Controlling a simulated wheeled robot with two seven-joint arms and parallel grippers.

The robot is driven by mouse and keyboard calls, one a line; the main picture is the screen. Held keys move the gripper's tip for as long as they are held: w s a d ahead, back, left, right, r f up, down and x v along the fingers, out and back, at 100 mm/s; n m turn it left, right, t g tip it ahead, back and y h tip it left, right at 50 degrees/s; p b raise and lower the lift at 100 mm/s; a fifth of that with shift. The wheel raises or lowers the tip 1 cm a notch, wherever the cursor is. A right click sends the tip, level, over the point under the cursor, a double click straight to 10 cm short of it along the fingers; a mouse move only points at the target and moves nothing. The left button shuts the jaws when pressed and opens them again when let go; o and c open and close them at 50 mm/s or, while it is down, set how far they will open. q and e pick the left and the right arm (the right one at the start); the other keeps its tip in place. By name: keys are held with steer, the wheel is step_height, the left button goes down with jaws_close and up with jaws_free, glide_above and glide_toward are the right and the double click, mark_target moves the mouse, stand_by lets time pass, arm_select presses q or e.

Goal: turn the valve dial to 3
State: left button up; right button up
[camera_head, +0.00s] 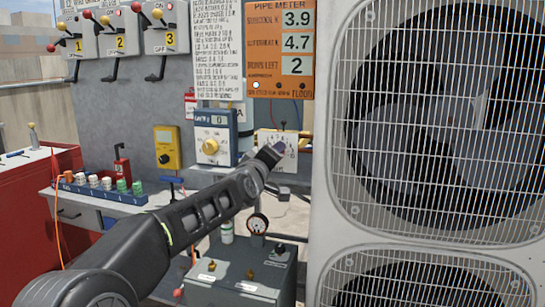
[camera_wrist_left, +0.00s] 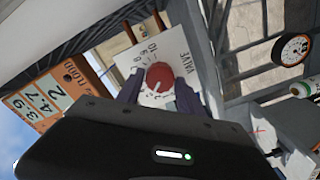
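The valve dial is a red round knob (camera_wrist_left: 159,76) on a pale plate (camera_wrist_left: 178,55) marked VALVE, with printed numbers around it; 10 and 8 are readable in the left wrist view. A pale mark on the knob points toward its lower left in that view, but I cannot read which number it meets. My left gripper (camera_wrist_left: 158,90) has one dark blue finger on each side of the knob, with gaps showing, so it looks open. In the head view my left gripper (camera_head: 275,153) is in front of the plate (camera_head: 285,137) and hides the knob. My right gripper is not in view.
A blue box with a yellow knob (camera_head: 214,137) stands just left of the plate. A large condenser (camera_head: 332,130) rises close on the right. A grey box with small knobs (camera_head: 240,273) and a round gauge (camera_head: 258,223) are below. An orange pipe meter (camera_head: 280,75) hangs above.

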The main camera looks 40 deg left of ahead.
arm_select(q)
steer(key=shift+o, duration=1.4)
steer(key=v, duration=0.7)
steer(key=shift+s+d, duration=0.15)
steer(key=shift+s, duration=0.25)
